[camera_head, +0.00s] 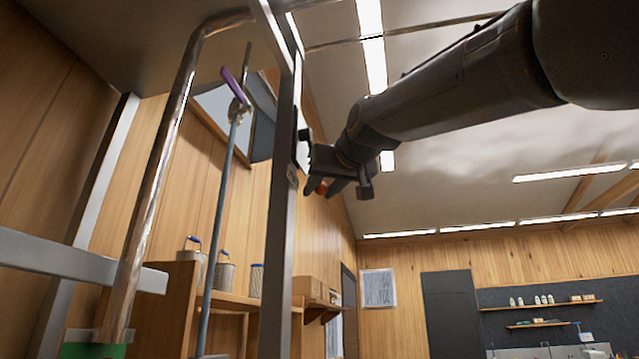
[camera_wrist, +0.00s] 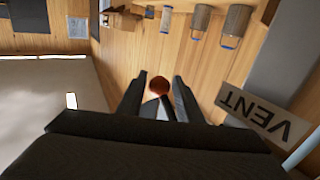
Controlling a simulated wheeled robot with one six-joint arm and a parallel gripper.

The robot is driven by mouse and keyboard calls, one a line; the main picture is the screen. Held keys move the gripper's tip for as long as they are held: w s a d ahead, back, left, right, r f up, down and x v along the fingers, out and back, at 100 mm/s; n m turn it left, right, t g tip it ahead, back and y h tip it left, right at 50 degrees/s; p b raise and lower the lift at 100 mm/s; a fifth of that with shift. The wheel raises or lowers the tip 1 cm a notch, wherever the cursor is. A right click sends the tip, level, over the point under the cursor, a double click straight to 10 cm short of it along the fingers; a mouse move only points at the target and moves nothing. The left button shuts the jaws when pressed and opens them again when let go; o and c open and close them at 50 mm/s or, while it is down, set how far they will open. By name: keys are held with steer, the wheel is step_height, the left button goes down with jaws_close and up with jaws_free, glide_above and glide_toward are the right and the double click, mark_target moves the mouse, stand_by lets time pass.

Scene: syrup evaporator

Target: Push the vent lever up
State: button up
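The vent lever's red-orange ball knob (camera_wrist: 159,87) shows between my gripper's fingertips in the wrist view, with a short pale stem below it. My gripper (camera_wrist: 160,92) is open, one finger on each side of the knob, with small gaps visible. Whether either finger touches it I cannot tell. A "VENT" label (camera_wrist: 257,114) is on the grey post to the right. In the head view the knob (camera_head: 321,187) shows just beside my gripper (camera_head: 338,186), close to the grey metal post (camera_head: 280,215). The lever's pivot is mostly hidden.
A shiny bent pipe (camera_head: 160,160) and a thin rod with a purple-handled valve (camera_head: 234,90) stand left of the post. Metal cans (camera_head: 224,272) sit on a wooden shelf behind. The space right of the post, below my arm, looks free.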

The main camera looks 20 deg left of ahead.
steer(key=shift+w+a, duration=0.2)
jaws_close()
